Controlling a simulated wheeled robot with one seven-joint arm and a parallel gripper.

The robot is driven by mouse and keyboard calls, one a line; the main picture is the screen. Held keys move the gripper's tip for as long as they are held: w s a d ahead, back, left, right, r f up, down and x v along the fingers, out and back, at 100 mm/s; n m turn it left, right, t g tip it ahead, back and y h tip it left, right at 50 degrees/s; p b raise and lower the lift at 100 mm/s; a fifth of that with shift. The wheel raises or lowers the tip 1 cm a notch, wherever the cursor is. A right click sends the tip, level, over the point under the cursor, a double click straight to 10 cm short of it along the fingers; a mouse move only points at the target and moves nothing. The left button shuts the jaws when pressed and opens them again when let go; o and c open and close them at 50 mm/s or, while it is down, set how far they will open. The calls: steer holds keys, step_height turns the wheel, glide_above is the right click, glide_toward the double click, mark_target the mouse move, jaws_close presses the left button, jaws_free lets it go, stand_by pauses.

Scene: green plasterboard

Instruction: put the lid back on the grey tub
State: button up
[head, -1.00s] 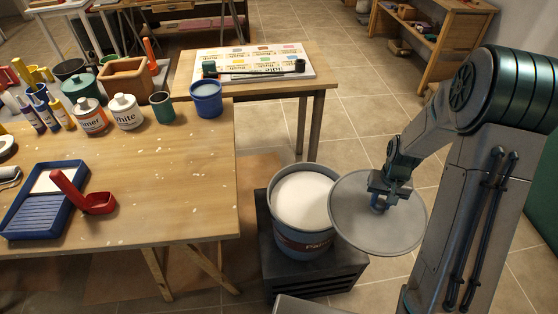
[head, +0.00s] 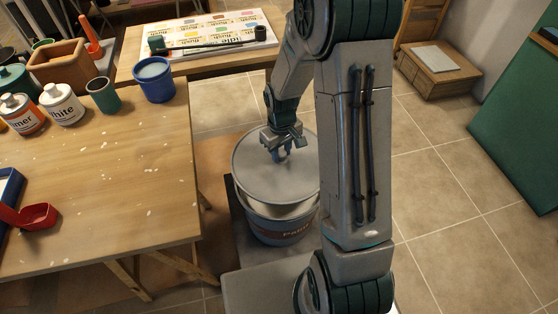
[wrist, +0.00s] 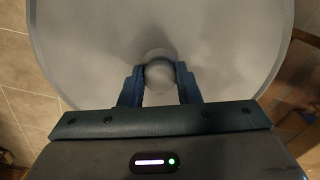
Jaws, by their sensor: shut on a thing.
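My gripper (head: 282,153) is shut on the lid's round knob. In the wrist view, both fingers of my gripper (wrist: 159,74) pinch the knob, and the lid (wrist: 90,40) hides the tub below.
The workbench (head: 140,190) stands close on the left, with a blue cup (head: 154,82) and paint bottles near its far edge. A side table with a colour chart (head: 215,35) is behind. Tiled floor (head: 430,160) is clear on the right.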

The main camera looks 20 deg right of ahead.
steer(key=shift+s+a+f+n+b, duration=0.25)
steer(key=shift+s+f+n+b, duration=0.2)
steer(key=shift+f+n, duration=0.2)
step_height(320, 180, down, 6)
steer(key=b, duration=0.4)
steer(key=shift+d+f+b, duration=0.1)
steer(key=shift+f+b, duration=0.1)
steer(key=shift+b, duration=0.35)
stand_by(1.6)
steer(key=o, duration=1.6)
steer(key=shift+r+p, duration=2.6)
steer(key=shift+r, duration=0.95)
